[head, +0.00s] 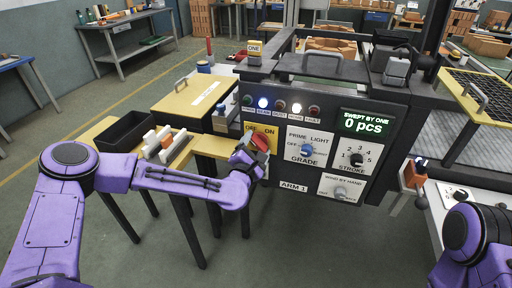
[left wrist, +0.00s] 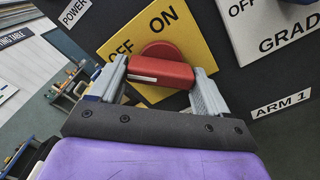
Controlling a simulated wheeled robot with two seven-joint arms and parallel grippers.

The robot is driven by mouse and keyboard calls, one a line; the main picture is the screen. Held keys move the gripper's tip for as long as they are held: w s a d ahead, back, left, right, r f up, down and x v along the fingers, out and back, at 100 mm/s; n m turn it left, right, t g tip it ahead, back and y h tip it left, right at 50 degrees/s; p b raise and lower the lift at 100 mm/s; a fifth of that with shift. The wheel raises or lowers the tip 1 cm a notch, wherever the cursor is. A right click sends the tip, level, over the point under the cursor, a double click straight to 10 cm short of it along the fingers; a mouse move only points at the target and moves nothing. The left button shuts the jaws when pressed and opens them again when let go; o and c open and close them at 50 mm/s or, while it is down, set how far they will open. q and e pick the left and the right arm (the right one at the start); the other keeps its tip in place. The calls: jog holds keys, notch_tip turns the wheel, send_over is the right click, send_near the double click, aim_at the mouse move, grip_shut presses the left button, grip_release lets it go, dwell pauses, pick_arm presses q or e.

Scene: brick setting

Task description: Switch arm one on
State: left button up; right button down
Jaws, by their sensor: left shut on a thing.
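The red rotary switch handle (head: 260,142) sits on a yellow plate (head: 270,129) marked OFF and ON, at the left of the dark control panel (head: 325,123) labelled ARM 1. In the left wrist view the red handle (left wrist: 163,73) lies between the two grey fingers of my left gripper (left wrist: 160,84). The gripper is shut on it. A white mark shows on the handle's left part, with OFF above left and ON above right. In the head view my left gripper (head: 246,158) partly covers the handle. My right arm shows at the lower right; its gripper is out of view.
The panel also carries a grade knob (head: 306,150), a stroke knob (head: 357,160) and a display (head: 367,123) reading 0 pcs. A black bin (head: 124,132) stands on the yellow table at left.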

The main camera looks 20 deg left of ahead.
pick_arm(q)
jog(key=m+b, duration=0.1)
jog(key=m, duration=0.3)
jog(key=shift+r, duration=0.1)
jog(key=m, duration=0.4)
jog(key=shift+r+m, duration=0.1)
jog(key=shift+m, duration=0.3)
jog(key=m, duration=0.5)
jog(key=shift+b, duration=0.3)
jog(key=shift+r+m, duration=0.1)
jog(key=shift+m, duration=1.9)
jog(key=o, duration=1)
jog(key=shift+c, duration=0.2)
